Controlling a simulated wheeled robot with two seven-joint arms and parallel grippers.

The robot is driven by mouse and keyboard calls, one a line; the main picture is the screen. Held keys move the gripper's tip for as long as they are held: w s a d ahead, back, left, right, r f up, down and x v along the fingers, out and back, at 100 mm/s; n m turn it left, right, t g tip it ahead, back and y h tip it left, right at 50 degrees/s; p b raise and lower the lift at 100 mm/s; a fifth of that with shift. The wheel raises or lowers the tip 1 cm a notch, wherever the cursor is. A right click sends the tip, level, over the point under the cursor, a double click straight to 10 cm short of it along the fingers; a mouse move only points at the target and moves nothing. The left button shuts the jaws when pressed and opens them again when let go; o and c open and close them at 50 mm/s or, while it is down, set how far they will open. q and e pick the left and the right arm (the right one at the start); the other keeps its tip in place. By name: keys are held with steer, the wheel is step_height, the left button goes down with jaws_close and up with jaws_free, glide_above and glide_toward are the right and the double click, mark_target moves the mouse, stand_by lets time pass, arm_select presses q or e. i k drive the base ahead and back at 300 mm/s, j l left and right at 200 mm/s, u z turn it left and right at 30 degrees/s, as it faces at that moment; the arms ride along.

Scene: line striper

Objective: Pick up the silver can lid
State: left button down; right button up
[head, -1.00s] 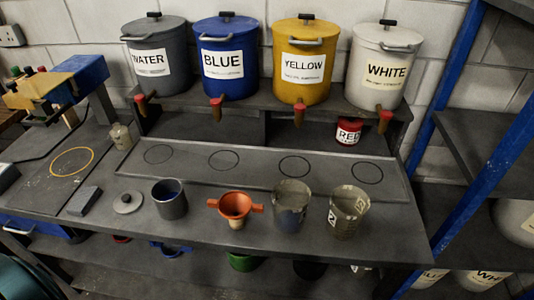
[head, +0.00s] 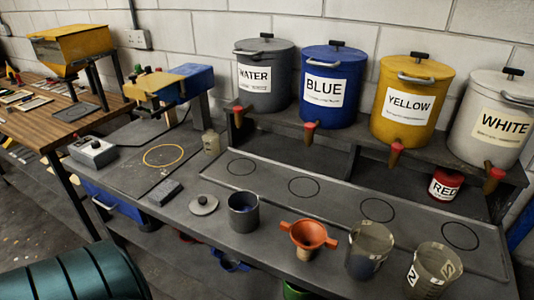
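The silver can lid (head: 203,205) is a small grey disc with a knob on top. It lies flat on the grey workbench, just left of the open dark grey can (head: 244,211) and apart from it. Nothing covers the lid. Neither of my grippers shows in the head view.
An orange funnel (head: 307,238) and two clear measuring cups (head: 369,250) stand right of the can near the front edge. A dark block (head: 165,192) lies left of the lid. Labelled drums, including the blue one (head: 330,92), stand on the rear shelf. A green cylinder (head: 75,275) is at lower left.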

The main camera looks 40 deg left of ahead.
mark_target(202, 205)
steer(key=u, duration=1.55)
